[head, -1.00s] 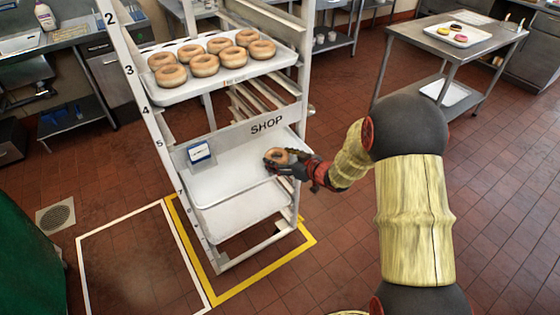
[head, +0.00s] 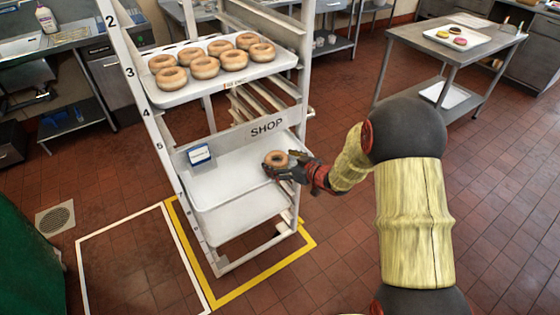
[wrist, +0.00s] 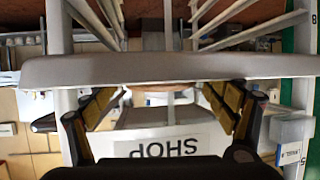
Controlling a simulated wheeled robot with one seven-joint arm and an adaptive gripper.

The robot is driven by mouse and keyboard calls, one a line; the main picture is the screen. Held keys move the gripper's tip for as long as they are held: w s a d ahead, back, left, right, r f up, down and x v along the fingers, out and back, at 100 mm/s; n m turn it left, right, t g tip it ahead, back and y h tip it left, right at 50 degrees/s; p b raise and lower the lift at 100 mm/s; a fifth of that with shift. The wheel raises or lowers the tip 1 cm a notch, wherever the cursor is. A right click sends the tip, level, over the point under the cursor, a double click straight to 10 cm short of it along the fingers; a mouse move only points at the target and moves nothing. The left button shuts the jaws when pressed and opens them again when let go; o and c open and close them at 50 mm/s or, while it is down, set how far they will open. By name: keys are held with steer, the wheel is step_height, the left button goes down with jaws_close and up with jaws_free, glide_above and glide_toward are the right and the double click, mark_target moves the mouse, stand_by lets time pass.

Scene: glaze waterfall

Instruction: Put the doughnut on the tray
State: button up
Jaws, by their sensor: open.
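I cannot tell whether a finger touches the doughnut.
An upper tray (head: 190,96) holds several doughnuts. A small blue-and-white box (head: 199,153) sits at the lower tray's left. Rack posts and the SHOP sign (head: 266,127) stand close to my arm. A table (head: 445,55) at back right carries another tray (head: 470,44) with coloured doughnuts.

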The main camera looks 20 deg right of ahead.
steer(key=shift+r, duration=0.2)
steer(key=p+v, duration=0.4)
steer(key=v, duration=0.8)
steer(key=w+d+r+m+h, duration=0.1)
steer(key=d+r+h, duration=0.35)
steer(key=r, duration=0.35)
steer(key=s+r+m+g+h, duration=0.2)
steer(key=s+r+m+h, duration=0.15)
steer(key=s+r, duration=0.5)
steer(key=s+a+r+g, duration=0.1)
steer(key=s+a, duration=0.2)
steer(key=s, duration=0.4)
steer(key=s+a+r+g+y, duration=0.1)
steer(key=s+a, duration=0.3)
steer(key=s, duration=0.4)
steer(key=s+a+r+g, duration=0.1)
steer(key=s+a+g, duration=0.1)
steer(key=s, duration=0.5)
steer(key=shift+s+a+r+m+g+y, duration=0.2)
steer(key=shift+a+r+m+g+y, duration=0.2)
steer(key=shift+a, duration=0.45)
steer(key=shift+d, duration=0.15)
